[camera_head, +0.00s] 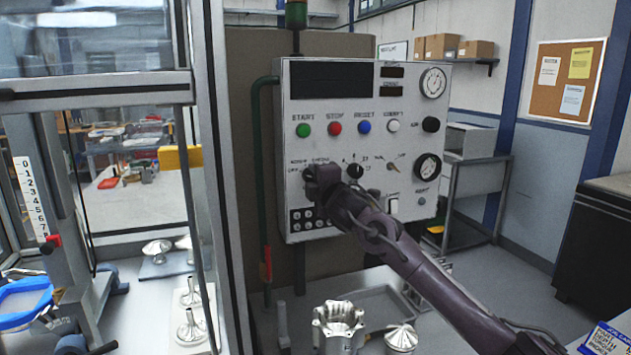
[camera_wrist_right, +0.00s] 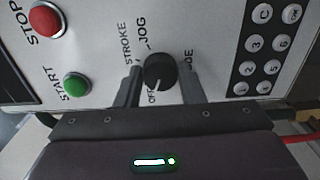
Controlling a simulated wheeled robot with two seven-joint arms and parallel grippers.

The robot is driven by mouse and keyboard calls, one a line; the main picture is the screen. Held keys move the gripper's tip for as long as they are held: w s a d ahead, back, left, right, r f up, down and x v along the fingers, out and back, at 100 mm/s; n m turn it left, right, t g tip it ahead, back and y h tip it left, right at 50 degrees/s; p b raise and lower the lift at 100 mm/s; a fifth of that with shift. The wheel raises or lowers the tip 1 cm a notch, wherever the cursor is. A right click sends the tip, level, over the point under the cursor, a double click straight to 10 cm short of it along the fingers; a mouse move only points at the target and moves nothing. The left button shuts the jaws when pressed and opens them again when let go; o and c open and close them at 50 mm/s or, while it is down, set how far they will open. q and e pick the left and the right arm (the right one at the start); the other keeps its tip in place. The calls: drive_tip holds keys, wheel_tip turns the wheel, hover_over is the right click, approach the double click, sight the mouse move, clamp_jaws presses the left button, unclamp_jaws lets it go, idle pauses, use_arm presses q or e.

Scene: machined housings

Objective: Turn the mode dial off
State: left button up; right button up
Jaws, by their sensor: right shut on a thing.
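The black mode dial (camera_wrist_right: 161,71) is on the light grey control panel (camera_head: 330,110), among the labels STROKE, JOG, OFF and MODE. A small light mark shows on the dial's lower edge, beside the OFF lettering. My right gripper (camera_head: 318,181) reaches the panel's lower left and mostly hides the dial in the head view. In the right wrist view, the right gripper (camera_wrist_right: 160,80) has one finger on each side of the dial and is shut on it. My left gripper is not in view.
Green START (camera_head: 303,130), red STOP (camera_head: 335,128) and blue RESET buttons (camera_head: 364,127) sit above the dial. Another black knob (camera_head: 355,170) is to its right, and a keypad (camera_head: 308,219) is just below. Metal parts (camera_head: 338,325) stand on the bench below the panel.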

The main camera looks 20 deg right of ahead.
drive_tip(key=shift+f, duration=0.15)
drive_tip(key=o, duration=1)
drive_tip(key=s+b, duration=0.2)
drive_tip(key=s, duration=0.5)
drive_tip(key=shift+s+d+b, duration=0.1)
drive_tip(key=shift+s+b, duration=0.3)
